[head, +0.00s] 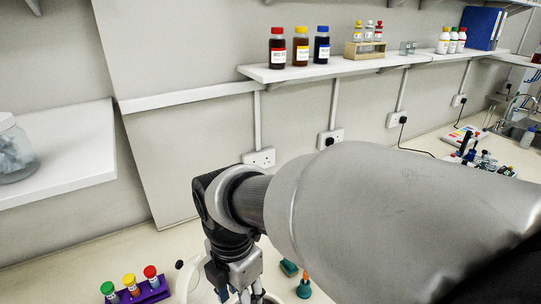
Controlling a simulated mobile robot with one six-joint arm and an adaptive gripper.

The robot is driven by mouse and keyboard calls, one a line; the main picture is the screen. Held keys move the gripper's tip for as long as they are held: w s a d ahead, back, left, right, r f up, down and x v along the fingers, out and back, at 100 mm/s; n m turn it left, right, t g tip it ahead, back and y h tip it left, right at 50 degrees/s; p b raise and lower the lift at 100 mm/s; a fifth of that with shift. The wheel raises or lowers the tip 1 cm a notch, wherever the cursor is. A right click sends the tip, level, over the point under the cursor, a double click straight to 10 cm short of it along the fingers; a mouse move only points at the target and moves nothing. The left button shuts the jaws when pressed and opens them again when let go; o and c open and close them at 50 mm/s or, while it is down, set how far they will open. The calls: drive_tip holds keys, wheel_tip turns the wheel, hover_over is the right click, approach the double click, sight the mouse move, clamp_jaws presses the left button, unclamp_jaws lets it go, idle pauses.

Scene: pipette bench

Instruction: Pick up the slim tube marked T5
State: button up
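I cannot make out a tube marked T5 in the head view. Three tubes with a green cap (108,287), a yellow cap (129,280) and a red cap (150,271) stand in a purple rack (158,292) at the bottom left. Any marks on them are too small to read. My gripper (243,294) points down to the right of the rack, apart from it. Its fingertips are cut off by the lower picture edge, so its opening and any held thing are hidden. My arm covers much of the bench at centre and right.
Near my gripper are a green block (288,267) and a teal thing with an orange tip (305,287). A wall shelf (340,68) holds bottles. A left shelf (70,160) carries a jar (14,150). Coloured items (480,160) and a sink (515,130) are far right.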

wheel_tip(320, 180, down, 10)
drive_tip(key=shift+b, duration=1.25)
drive_tip(key=shift+w+d+f+b, duration=0.15)
drive_tip(key=shift+f+b, duration=0.35)
drive_tip(key=shift+f, duration=0.9)
drive_tip(key=shift+w+d+f+b, duration=0.1)
drive_tip(key=shift+f+b, duration=0.4)
drive_tip(key=shift+f, duration=0.85)
drive_tip(key=shift+c, duration=0.4)
drive_tip(key=c, duration=0.8)
